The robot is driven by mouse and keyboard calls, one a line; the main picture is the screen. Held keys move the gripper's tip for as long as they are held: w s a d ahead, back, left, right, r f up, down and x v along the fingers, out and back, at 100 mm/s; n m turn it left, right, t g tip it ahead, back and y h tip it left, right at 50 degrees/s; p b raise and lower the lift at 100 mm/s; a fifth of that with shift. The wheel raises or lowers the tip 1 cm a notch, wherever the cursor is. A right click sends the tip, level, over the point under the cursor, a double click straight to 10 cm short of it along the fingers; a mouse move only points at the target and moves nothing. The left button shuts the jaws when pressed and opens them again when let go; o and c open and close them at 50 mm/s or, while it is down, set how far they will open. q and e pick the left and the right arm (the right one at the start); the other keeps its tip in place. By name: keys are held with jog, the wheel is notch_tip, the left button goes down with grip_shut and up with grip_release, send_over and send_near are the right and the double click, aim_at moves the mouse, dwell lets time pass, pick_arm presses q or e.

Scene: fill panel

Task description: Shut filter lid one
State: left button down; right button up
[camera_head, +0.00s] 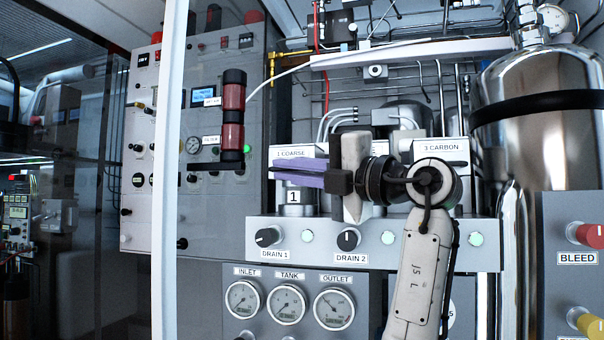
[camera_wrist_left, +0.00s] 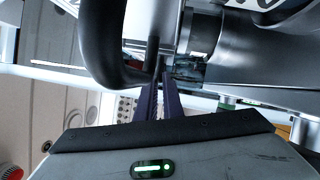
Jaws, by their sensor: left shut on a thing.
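Filter one, a metal canister (camera_head: 297,209) with a "1" plate, stands below the "1 COARSE" label. My left gripper (camera_head: 300,171) reaches in from the right in the head view. Its purple fingers lie level across the canister's top and hide most of the lid there. In the left wrist view the fingers (camera_wrist_left: 160,88) close together on a thin dark bar (camera_wrist_left: 153,62), which looks like the lid's handle. A thick black curved part (camera_wrist_left: 103,45) is close by. Whether the lid is fully down is hidden. My right gripper is not in view.
A panel with DRAIN 1 (camera_head: 268,237) and DRAIN 2 (camera_head: 348,239) knobs juts out below the filters. Pressure gauges (camera_head: 287,304) sit lower. A large steel tank (camera_head: 535,140) stands at right.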

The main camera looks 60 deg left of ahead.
pick_arm(q)
jog(key=shift+w+a+f, duration=0.15)
jog(key=shift+a+f, duration=0.05)
jog(key=shift+f, duration=0.1)
jog(key=c, duration=2.2)
grip_release()
jog(key=shift+a+f, duration=0.1)
jog(key=v, duration=1)
jog(key=shift+w+d, duration=0.1)
jog(key=shift+d, duration=0.15)
